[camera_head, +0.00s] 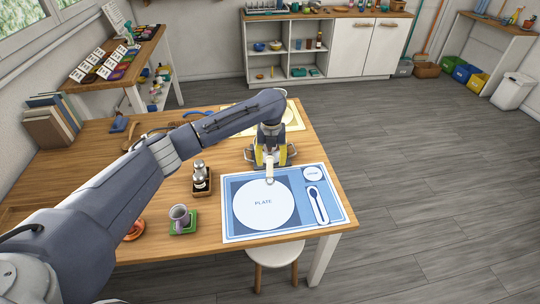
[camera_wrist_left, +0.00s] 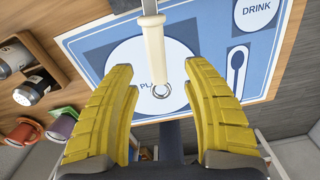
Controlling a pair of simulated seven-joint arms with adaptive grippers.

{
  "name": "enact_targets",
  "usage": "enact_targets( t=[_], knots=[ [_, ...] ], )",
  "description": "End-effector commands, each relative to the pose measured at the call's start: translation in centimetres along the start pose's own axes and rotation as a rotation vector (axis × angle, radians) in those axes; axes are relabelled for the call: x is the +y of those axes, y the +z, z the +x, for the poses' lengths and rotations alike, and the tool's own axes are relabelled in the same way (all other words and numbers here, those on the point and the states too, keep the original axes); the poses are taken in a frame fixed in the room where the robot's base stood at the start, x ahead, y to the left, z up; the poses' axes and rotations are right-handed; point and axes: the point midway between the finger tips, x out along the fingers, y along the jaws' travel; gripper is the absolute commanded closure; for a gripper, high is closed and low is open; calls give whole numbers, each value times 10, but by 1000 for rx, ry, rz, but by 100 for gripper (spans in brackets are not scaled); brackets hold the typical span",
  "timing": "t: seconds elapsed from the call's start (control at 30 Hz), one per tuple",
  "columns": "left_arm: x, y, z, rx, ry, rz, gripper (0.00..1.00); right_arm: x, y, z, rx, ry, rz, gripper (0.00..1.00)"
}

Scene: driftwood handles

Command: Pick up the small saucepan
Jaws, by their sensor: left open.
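My left gripper (camera_head: 270,156) is open over the far part of the blue place mat (camera_head: 232,228), its yellow fingers apart. A cream handle with a metal ring at its end, which looks like the small saucepan's handle (camera_wrist_left: 153,45), comes down from the top of the left wrist view and ends between the two fingers (camera_wrist_left: 160,75). I cannot tell whether the fingers are level with it. The handle also shows in the head view (camera_head: 270,178), pointing toward the mat's printed plate. The pan's body is hidden behind the gripper or out of frame. My right gripper is not in view.
A wooden caddy (camera_head: 202,188) with shakers stands left of the mat. A yellow mat (camera_head: 292,117) lies beyond my arm. The table's right edge is close to the mat.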

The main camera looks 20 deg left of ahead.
Motion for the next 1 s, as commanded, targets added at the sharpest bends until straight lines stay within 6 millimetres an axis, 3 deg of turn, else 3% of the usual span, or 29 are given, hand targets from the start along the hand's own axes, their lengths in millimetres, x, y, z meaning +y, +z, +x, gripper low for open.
enact_targets(
  t=[0.17, 0.6, 0.97, 1.0],
  knots=[
    [0, -1, 7, 1, 1, -1, 51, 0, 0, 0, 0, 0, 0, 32],
    [4, -3, 52, 2, -1, -1, 51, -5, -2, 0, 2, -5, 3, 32],
    [4, -3, 56, 0, 0, -1, 50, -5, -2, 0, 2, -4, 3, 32],
    [4, -3, 56, 0, 0, -1, 55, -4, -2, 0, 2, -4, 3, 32]
  ],
)
